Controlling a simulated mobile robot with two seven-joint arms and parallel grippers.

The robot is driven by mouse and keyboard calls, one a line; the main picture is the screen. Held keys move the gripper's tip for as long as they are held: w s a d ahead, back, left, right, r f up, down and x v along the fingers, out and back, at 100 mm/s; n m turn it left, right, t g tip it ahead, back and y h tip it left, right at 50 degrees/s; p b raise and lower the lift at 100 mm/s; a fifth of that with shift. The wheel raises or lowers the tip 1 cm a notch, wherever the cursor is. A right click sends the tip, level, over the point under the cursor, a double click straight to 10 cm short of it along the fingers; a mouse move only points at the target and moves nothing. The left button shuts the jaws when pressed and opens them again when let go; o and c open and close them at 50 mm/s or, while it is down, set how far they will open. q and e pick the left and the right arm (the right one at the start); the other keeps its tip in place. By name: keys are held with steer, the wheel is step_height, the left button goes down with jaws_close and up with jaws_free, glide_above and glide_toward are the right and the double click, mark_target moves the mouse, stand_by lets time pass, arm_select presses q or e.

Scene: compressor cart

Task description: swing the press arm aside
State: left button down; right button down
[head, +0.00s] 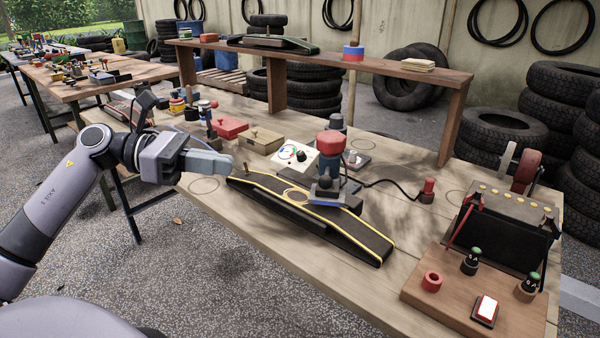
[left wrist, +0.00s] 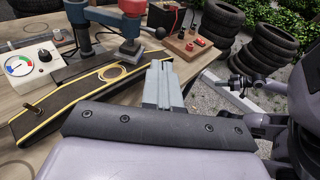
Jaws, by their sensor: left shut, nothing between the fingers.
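The press has a blue-grey post with an arm reaching out to a red head (head: 331,143). The head sits above the dark ramp-shaped board with yellow edging (head: 285,205). In the left wrist view the press arm (left wrist: 103,16) spans from the post (left wrist: 80,30) to the red head (left wrist: 131,28), over the board (left wrist: 75,97). My left gripper (head: 228,165) is shut and empty, left of the press, near the board's left end and apart from the press arm. Its closed fingers (left wrist: 162,85) also show in the wrist view.
A shelf (head: 400,70) runs along the back.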

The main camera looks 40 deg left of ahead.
arm_select(q)
steer(key=p, duration=0.1)
glide_toward(330, 160)
steer(key=s+d+f, duration=0.2)
steer(key=d, duration=0.2)
steer(key=shift+p+x, duration=0.3)
steer(key=shift+x, duration=0.95)
steer(key=shift+s+d, duration=0.1)
steer(key=shift+s, duration=0.1)
steer(key=shift+d, duration=0.1)
